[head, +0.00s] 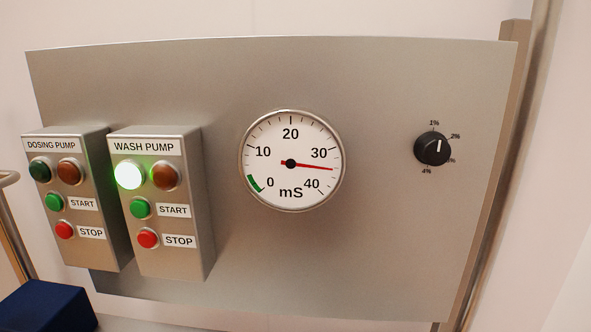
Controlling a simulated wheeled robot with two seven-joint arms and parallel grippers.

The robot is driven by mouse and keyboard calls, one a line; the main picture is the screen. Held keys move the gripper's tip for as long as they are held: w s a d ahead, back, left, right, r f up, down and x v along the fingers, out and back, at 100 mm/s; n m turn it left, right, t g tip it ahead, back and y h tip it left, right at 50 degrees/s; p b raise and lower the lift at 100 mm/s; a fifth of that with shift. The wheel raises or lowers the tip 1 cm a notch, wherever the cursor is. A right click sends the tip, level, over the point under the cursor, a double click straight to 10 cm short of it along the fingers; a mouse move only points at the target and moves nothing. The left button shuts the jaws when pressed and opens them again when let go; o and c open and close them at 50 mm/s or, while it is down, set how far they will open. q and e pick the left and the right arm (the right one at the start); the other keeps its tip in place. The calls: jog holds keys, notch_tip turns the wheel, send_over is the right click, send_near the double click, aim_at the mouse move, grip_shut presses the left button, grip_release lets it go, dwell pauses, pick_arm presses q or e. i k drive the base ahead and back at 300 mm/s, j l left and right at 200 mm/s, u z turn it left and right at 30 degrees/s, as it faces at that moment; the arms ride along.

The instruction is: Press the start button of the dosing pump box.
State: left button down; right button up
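The dosing pump box (92,245) is the left one of two grey boxes on a metal panel. Its label (51,145) reads DOSING PUMP. Its green start button (54,202) sits left of a START label, above its red stop button (65,230). Its green lamp (40,171) and amber lamp (70,172) both look dark. Neither of my grippers is in view.
The wash pump box (165,258) stands close on the right, its green lamp (129,175) lit. A mS gauge (291,187) reads between 30 and 40. A black percentage knob (432,149) is at right. A dark blue block (47,308) is at lower left.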

aim_at(53, 201)
jog(key=u, duration=1.35)
